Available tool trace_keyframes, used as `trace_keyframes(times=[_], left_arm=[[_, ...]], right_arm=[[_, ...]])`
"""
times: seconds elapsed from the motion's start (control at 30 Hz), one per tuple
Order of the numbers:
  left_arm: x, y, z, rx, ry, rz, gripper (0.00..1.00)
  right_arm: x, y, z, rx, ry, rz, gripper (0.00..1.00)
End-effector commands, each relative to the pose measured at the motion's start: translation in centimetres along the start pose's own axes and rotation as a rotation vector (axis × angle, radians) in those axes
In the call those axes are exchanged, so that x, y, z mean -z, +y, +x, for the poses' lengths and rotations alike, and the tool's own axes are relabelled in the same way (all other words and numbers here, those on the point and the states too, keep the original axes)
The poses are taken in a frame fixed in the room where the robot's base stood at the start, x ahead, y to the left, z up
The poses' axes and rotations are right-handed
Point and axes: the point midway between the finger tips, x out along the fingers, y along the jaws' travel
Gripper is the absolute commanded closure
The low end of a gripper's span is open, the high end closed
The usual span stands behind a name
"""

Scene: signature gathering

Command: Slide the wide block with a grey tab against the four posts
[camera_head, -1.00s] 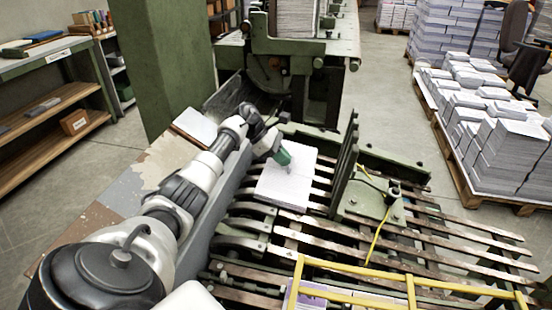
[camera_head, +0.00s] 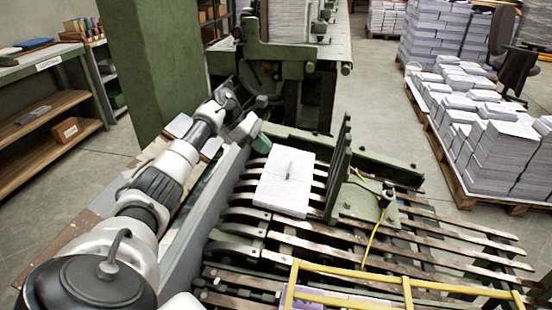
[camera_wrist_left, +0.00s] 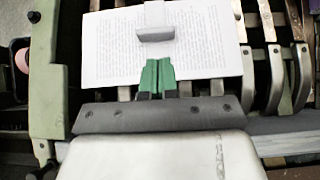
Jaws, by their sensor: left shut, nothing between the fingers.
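The wide white paper block (camera_head: 285,195) lies on the slatted metal bed, with a small grey tab (camera_head: 289,170) on its top. My left gripper (camera_head: 262,143) is at the block's far left corner, with its green fingers shut and empty. In the left wrist view the shut fingertips (camera_wrist_left: 157,76) are over the near edge of the block (camera_wrist_left: 110,45), short of the grey tab (camera_wrist_left: 155,36). Tall green uprights (camera_head: 341,165) stand just right of the block, seen nearly edge-on; I cannot separate four posts. A narrow gap shows between block and uprights. My right gripper is out of view.
Dark metal slats (camera_head: 440,235) extend right of the uprights. A yellow frame (camera_head: 405,290) crosses the near side above a purplish stack. A yellow cable (camera_head: 374,240) hangs by the uprights. A grey rail (camera_head: 200,225) runs left of the bed. A large green machine stands behind.

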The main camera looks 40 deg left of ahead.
Motion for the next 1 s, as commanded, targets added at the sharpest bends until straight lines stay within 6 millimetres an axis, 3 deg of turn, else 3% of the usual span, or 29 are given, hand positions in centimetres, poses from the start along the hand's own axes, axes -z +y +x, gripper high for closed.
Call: trace_keyframes(times=[0.2, 0.43, 0.83, 1.0], left_arm=[[0.0, 0.0, -2.8, 0.001, 0.001, 0.001, 1.0], [-0.2, -0.5, -3.5, -0.008, 0.014, 0.024, 1.0], [0.8, -2.2, -2.3, 0.001, 0.002, 0.001, 1.0], [0.8, -2.2, 0.0, 0.004, 0.001, 0.0, 1.0]], right_arm=[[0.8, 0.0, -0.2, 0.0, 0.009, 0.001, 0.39], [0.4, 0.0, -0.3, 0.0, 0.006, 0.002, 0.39], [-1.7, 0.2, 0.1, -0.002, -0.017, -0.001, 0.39], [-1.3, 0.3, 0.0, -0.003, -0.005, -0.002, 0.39]])
